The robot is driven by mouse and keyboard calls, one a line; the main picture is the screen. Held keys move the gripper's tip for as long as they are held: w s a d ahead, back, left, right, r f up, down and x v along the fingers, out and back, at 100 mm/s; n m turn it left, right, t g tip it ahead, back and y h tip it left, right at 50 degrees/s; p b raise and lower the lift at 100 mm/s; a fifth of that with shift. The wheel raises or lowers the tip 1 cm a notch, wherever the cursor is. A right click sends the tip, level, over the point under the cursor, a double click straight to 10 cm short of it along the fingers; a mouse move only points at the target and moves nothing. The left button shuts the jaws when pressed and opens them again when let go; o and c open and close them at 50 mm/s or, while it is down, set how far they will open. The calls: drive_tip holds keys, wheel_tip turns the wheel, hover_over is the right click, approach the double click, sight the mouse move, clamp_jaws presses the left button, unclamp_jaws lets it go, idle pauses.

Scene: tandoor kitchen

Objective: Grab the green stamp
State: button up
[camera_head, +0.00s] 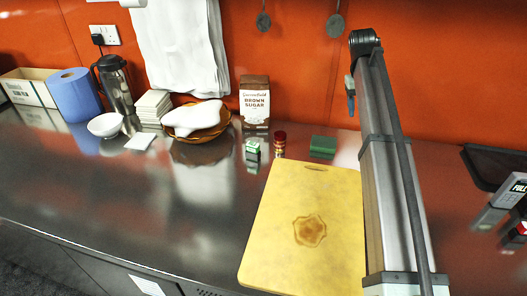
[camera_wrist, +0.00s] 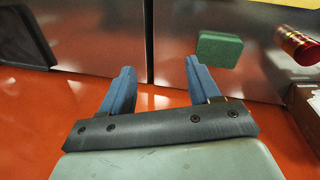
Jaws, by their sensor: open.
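A small green block (camera_head: 323,147) lies on the steel counter against the orange wall, behind the yellow board; it also shows in the wrist view (camera_wrist: 219,49). A smaller green-and-white item (camera_head: 253,150) stands further left, beside a red-capped jar. I cannot tell for certain which of the two is the stamp. My gripper (camera_head: 350,106) hangs above the counter near the wall, right of the green block. Its two blue fingers (camera_wrist: 157,63) are apart with nothing between them. In the wrist view the green block is beyond and right of the fingertips, not touching them.
The red-capped jar (camera_head: 280,144) and a brown sugar bag (camera_head: 255,104) stand left of the green block. The yellow board (camera_head: 270,240) fills the counter in front. A basket (camera_head: 203,135) is further left; a dark tray (camera_head: 490,167) lies at right.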

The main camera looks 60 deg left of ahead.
drive_tip(key=s+a+f+n+g, duration=0.1)
drive_tip(key=s+a+f+n, duration=0.1)
drive_tip(key=s+a+n, duration=0.8)
drive_tip(key=n+g+y, duration=0.1)
drive_tip(key=n, duration=0.3)
hover_over(253, 144)
drive_tip(key=f, duration=1)
drive_tip(key=shift+w+d+f, duration=0.1)
drive_tip(key=shift+w+d, duration=0.25)
drive_tip(key=shift+d, duration=0.05)
drive_tip(key=shift+s+a+f, duration=0.1)
drive_tip(key=shift+a+f, duration=0.05)
drive_tip(key=shift+f, duration=0.75)
drive_tip(key=shift+s+a+f, duration=0.1)
drive_tip(key=shift+a+f, duration=0.1)
drive_tip(key=shift+f, duration=0.7)
drive_tip(key=shift+s+a+f, duration=0.1)
drive_tip(key=shift+a+f, duration=0.05)
drive_tip(key=shift+f, duration=0.75)
drive_tip(key=c, duration=1.1)
